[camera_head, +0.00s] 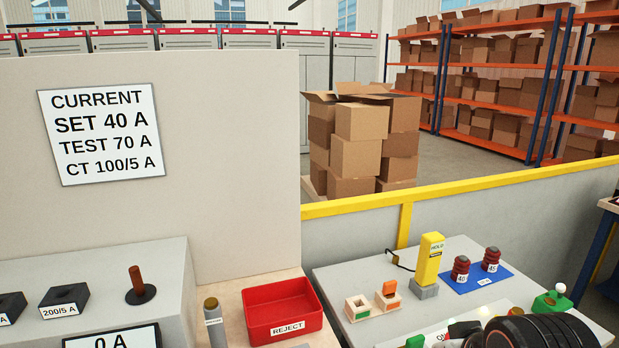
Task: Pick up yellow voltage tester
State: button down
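The yellow voltage tester (429,260) stands upright in a grey base (424,291) on the light grey table at the right. A dark label reading HOLD is near its top, and a black lead loops out on its left side. A dark ribbed rounded part (541,333) at the bottom right edge looks like my gripper or wrist. It is in front of the tester and to its right, apart from it. The frame's edge cuts it off. Its fingers cannot be made out clearly, so whether it is open or shut cannot be told.
Right of the tester, a blue mat (478,279) holds two dark red insulators. A green-and-white item (552,301) stands at the right. A red REJECT tray (282,310) is left of the table. A yellow-topped barrier (460,189) runs behind.

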aim_at(431, 246)
jog(key=l+u, duration=0.25)
jog(key=u, duration=0.2)
jog(key=l+u, duration=0.25)
jog(key=u, duration=0.15)
jog(key=l+u, duration=0.25)
jog(key=u, duration=0.2)
jog(key=i+j+z, duration=0.1)
